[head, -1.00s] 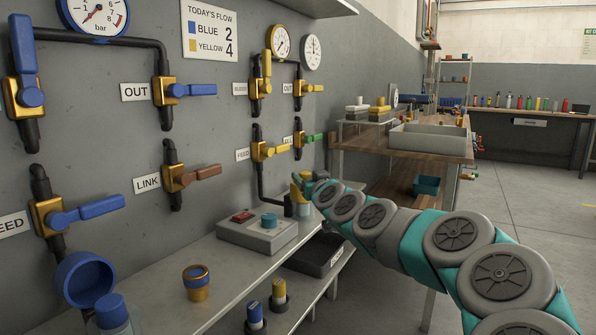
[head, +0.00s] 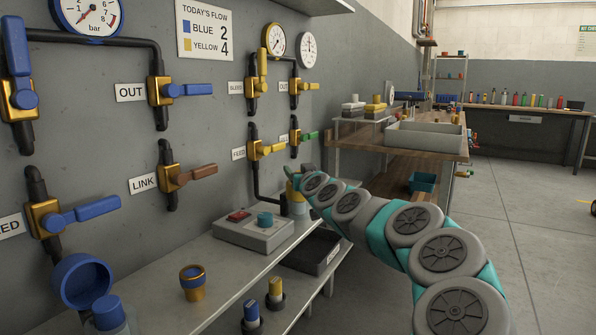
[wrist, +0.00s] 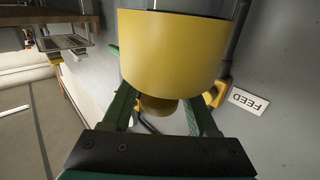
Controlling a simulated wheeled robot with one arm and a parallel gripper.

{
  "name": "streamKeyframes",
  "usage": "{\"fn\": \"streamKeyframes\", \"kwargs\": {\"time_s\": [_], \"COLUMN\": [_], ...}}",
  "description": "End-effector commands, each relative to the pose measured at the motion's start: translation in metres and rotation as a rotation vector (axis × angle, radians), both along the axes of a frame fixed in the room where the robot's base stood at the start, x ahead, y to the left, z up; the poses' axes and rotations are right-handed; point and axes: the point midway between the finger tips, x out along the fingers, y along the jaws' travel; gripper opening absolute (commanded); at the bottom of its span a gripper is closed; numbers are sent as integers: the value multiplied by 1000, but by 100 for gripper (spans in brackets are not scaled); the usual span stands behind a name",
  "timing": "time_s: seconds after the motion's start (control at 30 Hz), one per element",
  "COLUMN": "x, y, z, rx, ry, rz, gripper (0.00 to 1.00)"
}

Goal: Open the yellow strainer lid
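The yellow strainer's lid (wrist: 170,55) fills the top middle of the wrist view as a large plain yellow cylinder, with clear glass beyond it. This view is upside down. A darker yellow-brown knob (wrist: 158,106) shows between the two green fingers of my gripper (wrist: 163,100). The fingers are spread, with narrow gaps seeming to remain beside the knob; their tips are partly hidden by the lid. In the head view the yellow strainer (head: 293,187) stands past the shelf's grey box, partly hidden by my gripper and wrist.
A grey box with red and teal buttons (head: 253,230) is on the shelf. A black bin (head: 313,252) is below. The yellow feed valve (head: 257,149) is on the wall.

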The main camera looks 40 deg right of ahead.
Motion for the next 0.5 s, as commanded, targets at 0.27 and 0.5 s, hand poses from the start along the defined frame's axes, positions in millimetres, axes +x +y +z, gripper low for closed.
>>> {"fn": "streamKeyframes", "kwargs": {"time_s": [0.27,0.5], "x": [0,0], "y": [0,0], "z": [0,0], "rx": [0,0], "ry": [0,0], "rz": [0,0], "gripper": [27,0]}}
